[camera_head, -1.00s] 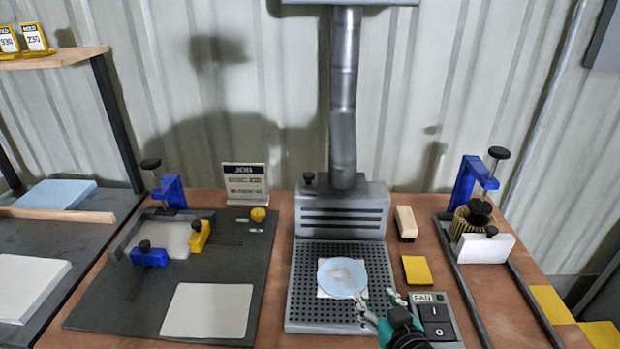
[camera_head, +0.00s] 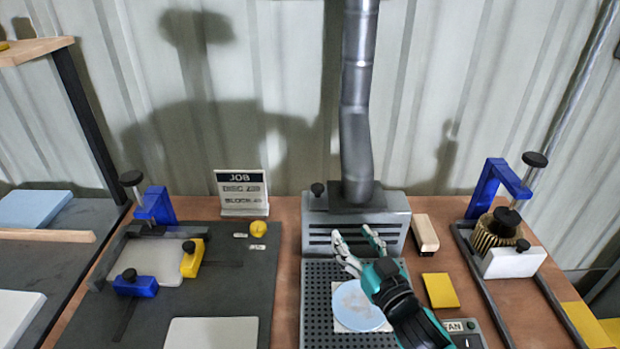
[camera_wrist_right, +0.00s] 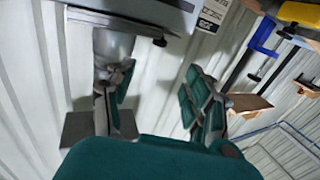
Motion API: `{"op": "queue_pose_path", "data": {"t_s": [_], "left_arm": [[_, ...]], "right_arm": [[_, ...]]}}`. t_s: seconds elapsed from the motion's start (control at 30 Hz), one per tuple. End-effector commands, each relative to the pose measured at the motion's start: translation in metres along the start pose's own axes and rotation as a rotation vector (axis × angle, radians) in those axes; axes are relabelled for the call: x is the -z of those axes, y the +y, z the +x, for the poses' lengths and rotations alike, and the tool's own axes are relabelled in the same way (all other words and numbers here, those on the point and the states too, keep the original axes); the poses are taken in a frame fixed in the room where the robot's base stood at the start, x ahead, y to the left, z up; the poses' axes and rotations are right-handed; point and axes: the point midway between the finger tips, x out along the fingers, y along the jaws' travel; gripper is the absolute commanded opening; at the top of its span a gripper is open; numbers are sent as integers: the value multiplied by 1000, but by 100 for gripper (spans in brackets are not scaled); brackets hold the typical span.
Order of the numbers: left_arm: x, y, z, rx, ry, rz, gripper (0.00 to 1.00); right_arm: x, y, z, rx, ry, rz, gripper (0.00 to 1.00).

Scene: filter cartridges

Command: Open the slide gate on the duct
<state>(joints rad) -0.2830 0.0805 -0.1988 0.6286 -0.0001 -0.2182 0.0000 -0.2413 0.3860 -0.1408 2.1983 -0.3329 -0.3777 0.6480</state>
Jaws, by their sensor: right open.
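The grey duct (camera_head: 356,110) rises from the slotted extraction hood (camera_head: 357,222) against the back wall. A dark gate plate (camera_head: 350,197) sits at the duct's foot, with a small black knob (camera_head: 318,189) to the left of the duct. My right gripper (camera_head: 353,234) is open and empty in front of the hood, to the right of the knob and below it in the picture. In the right wrist view, the knob (camera_wrist_right: 159,42) shows above the space between my open fingers (camera_wrist_right: 160,100), apart from them. My left gripper is not in view.
A blue disc (camera_head: 357,306) lies on the perforated table (camera_head: 318,290) below my right arm. A brush (camera_head: 425,233), a yellow pad (camera_head: 440,290) and a fan switch box (camera_head: 470,335) stand to the right. A job sign (camera_head: 241,192) stands left of the hood.

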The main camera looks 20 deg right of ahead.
Motion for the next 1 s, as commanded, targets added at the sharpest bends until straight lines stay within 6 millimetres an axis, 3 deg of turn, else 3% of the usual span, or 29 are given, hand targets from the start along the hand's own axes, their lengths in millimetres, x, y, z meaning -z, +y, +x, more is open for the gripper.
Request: {"op": "queue_pose_path", "data": {"t_s": [0.13,0.27,0.53,0.67,0.8,1.0], "left_arm": [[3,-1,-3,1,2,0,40],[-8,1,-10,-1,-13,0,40],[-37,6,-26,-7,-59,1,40],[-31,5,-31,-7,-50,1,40],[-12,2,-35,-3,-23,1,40],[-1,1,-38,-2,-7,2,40]], "right_arm": [[1,0,8,0,0,0,53],[3,0,28,-1,2,-1,53],[4,0,88,-2,0,-1,53],[4,0,116,-2,1,1,53],[2,0,143,-2,-1,1,53],[1,0,167,-1,-1,0,53]]}}
